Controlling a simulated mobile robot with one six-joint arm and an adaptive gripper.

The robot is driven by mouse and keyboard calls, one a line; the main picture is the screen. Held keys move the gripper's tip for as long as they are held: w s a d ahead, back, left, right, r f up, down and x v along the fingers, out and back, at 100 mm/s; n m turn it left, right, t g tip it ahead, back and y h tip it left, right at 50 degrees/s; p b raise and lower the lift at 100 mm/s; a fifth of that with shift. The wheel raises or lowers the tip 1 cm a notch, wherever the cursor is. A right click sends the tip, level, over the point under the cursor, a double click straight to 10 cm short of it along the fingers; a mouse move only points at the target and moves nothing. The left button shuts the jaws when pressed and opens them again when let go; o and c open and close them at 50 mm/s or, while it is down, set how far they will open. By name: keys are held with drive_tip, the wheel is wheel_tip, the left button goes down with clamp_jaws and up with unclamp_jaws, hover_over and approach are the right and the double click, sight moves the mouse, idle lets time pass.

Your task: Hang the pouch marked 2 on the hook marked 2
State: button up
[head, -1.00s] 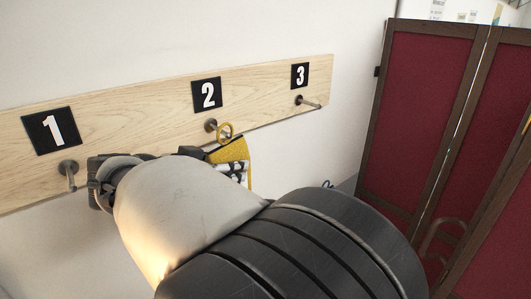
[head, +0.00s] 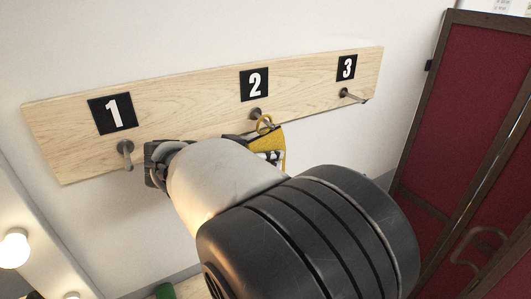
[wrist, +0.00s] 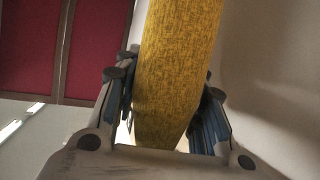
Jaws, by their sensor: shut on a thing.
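The pouch (head: 268,143) is yellow with a yellow ring (head: 264,123) at its top. No number shows on its visible part. In the wrist view the yellow pouch (wrist: 175,65) fills the gap between the fingers of my gripper (wrist: 165,110), which is shut on it. The hook marked 2 (head: 255,113) is the middle peg on the wooden board, under a black plate with a white 2 (head: 254,84). The ring overlaps this peg in the head view; I cannot tell whether it is around the peg or in front of it. My arm hides the lower pouch.
The wooden board (head: 190,103) also carries hook 1 (head: 125,153) at left, near my wrist, and hook 3 (head: 353,96) at right, both bare. A red folding screen (head: 470,130) stands at right. Lit bulbs (head: 14,249) are at lower left.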

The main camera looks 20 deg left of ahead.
idle(0.4)
drive_tip(key=o, duration=1.2)
drive_tip(key=shift+o, duration=0.2)
